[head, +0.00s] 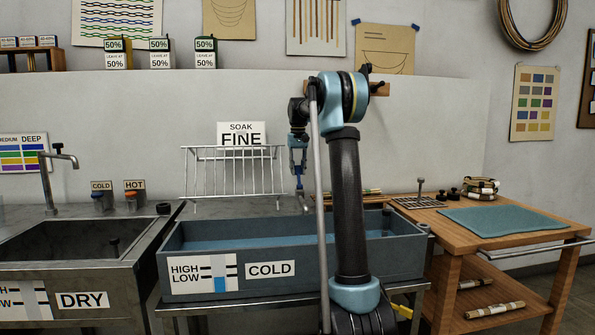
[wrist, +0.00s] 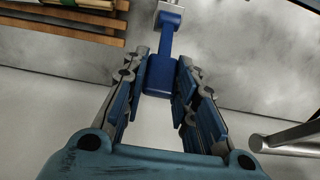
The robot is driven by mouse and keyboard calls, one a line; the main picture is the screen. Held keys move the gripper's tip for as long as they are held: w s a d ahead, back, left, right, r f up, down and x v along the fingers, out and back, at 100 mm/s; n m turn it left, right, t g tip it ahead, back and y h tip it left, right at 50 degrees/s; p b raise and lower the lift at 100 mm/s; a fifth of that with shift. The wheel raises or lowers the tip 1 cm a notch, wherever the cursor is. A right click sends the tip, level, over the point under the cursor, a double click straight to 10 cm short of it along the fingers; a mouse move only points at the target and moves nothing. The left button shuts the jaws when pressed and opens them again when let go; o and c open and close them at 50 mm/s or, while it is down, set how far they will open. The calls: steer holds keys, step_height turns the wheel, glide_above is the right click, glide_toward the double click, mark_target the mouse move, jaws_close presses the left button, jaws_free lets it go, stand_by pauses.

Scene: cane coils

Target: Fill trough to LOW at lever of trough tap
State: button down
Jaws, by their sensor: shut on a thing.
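The grey trough (head: 330,275) stands on a metal stand in the middle of the head view, with a COLD label (head: 270,270) and a HIGH/LOW gauge (head: 203,273). Blue shows inside the trough, partly hidden by my arm. My gripper (head: 298,165) is above the trough's back edge. In the wrist view my gripper (wrist: 163,80) is shut on the dark blue tap lever (wrist: 160,72), which lies between its fingers.
A wire rack (head: 225,172) with a SOAK FINE sign (head: 241,135) stands behind the trough. A DRY sink (head: 130,255) with its own tap (head: 48,180) is at left. A wooden bench (head: 450,230) with a blue-green mat (head: 505,219) is at right.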

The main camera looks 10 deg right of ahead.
steer(key=shift+w+f, duration=0.35)
steer(key=shift+w, duration=0.1)
steer(key=c, duration=1.3)
jaws_free()
steer(key=shift+w+f, duration=0.1)
steer(key=shift+w, duration=0.05)
steer(key=shift+s, duration=0.2)
